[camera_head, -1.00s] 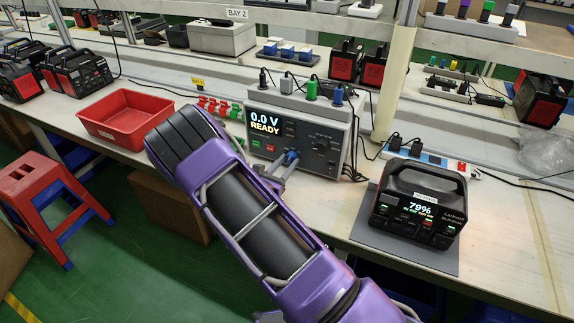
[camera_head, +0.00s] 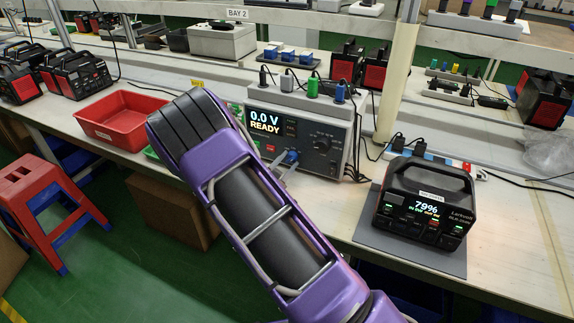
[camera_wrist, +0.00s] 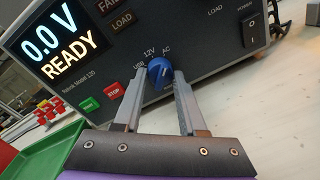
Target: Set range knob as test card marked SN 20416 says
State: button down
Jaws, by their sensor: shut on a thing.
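The tester (camera_head: 330,161) stands on the bench, and its screen reads 0.0 V READY. Its blue range knob (camera_wrist: 159,73) is on the front panel, with USB, 12V and AC printed around its top. In the wrist view my gripper (camera_wrist: 158,78) has one finger on each side of the knob and is shut on it. In the head view the blue knob (camera_head: 291,156) shows at my fingertips. I cannot read its pointer setting clearly. A power station (camera_head: 395,208) showing 79% sits at the right with a small white label on top, too small to read. I cannot make out a card marked SN 20416.
Green and red STOP buttons (camera_wrist: 113,90) lie just left of the knob. A red tray (camera_head: 112,133) is on the bench at left, and a green tray (camera_wrist: 45,152) is below the tester's left side. A red and blue stool (camera_head: 40,190) stands on the floor.

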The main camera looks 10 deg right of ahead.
dwell(0.4)
jog(key=shift+c, duration=2.4)
grip_release()
jog(key=p+v, duration=0.1)
jog(key=v, duration=1.6)
jog(key=shift+s, duration=0.25)
